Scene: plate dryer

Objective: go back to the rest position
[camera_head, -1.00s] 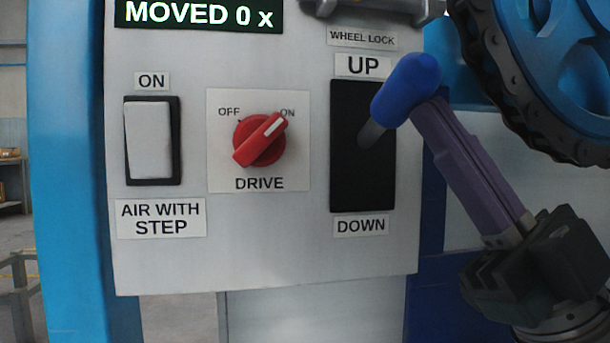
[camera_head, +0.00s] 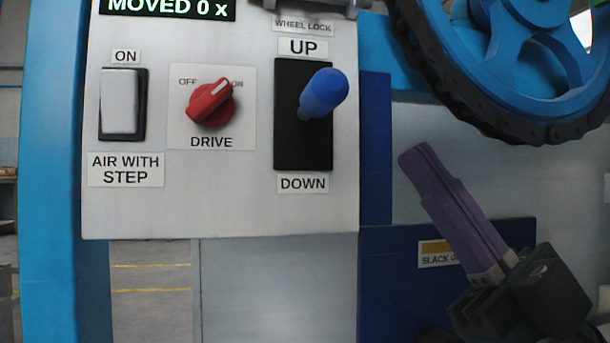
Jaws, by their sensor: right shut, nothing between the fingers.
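My right gripper (camera_head: 420,160) is in the lower right of the head view, its purple fingers pressed together and empty. It points up and left, apart from the panel and clear of the lever. The wheel lock lever (camera_head: 324,92) has a blue knob and stands out from its black slot plate between the UP and DOWN labels. My left gripper is not in view.
The grey control panel (camera_head: 225,210) carries a red drive knob (camera_head: 211,104) turned toward ON and a white air switch (camera_head: 120,101). A blue wheel with a dark chain (camera_head: 425,55) is at upper right. A blue post (camera_head: 50,190) stands at left.

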